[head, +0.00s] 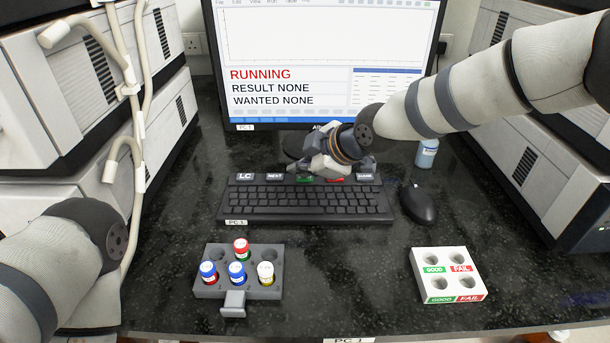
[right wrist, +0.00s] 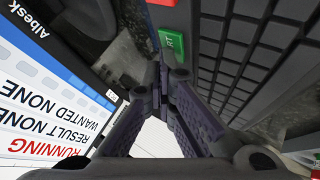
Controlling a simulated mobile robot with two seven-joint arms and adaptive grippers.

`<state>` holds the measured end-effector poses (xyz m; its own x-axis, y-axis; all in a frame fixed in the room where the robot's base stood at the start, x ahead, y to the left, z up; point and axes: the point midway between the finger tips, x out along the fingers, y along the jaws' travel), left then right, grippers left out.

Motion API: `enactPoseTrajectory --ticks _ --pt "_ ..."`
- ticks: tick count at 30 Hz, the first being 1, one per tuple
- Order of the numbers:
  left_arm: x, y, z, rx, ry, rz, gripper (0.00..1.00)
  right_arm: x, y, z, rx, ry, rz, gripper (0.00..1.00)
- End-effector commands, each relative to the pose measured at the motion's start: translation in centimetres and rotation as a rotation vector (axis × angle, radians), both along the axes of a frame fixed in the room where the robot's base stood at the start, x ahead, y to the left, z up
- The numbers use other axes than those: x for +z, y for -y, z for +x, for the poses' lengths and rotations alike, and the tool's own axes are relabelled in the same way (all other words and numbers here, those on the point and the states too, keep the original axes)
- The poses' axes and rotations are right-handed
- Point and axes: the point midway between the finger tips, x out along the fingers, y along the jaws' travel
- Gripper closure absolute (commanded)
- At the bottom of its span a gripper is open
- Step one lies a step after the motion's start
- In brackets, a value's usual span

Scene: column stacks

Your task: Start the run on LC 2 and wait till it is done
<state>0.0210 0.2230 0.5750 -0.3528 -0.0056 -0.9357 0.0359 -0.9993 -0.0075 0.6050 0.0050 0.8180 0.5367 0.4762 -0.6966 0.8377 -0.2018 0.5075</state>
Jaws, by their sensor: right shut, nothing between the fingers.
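The monitor (head: 325,50) at the back reads RUNNING in red, RESULT NONE and WANTED NONE; its frame is labelled PC 1. The same text shows sideways on the monitor in the right wrist view (right wrist: 40,100). The keyboard (head: 300,205) lies below it, with a row of large keys, including LC, NEXT, a green key (head: 304,179) and a partly hidden red key (head: 335,178). My right gripper (head: 320,171) is shut and empty, just over the green key. In the right wrist view the green key (right wrist: 172,42) lies near the fingertips. My left gripper is out of view.
Instrument stacks (head: 85,95) stand left and right (head: 560,170); I cannot tell which is LC 2. A grey rack (head: 210,285) holds several capped vials. A white GOOD/FAIL block (head: 447,270), a mouse (head: 418,203) and a small bottle (head: 427,153) stand at right.

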Motion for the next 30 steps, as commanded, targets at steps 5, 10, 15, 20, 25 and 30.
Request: enactPoseTrajectory --ticks 5,10,15,20,25,30 --pt "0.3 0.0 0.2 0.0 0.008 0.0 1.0 0.9 0.0 0.0 -0.001 0.002 0.0 1.0" --pt "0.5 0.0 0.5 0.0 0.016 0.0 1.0 1.7 0.0 0.0 0.0 0.001 0.0 1.0" --pt "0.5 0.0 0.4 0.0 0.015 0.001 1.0 1.6 0.0 0.0 0.0 0.0 0.0 1.0" --pt "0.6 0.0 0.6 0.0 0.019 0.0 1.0 2.2 0.0 0.0 -0.001 0.002 0.001 1.0" --pt "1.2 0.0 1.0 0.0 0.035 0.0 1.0 4.1 0.0 0.0 -0.001 0.004 0.001 1.0" --pt "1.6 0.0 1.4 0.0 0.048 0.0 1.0 5.8 0.0 0.1 -0.002 0.004 0.001 1.0"
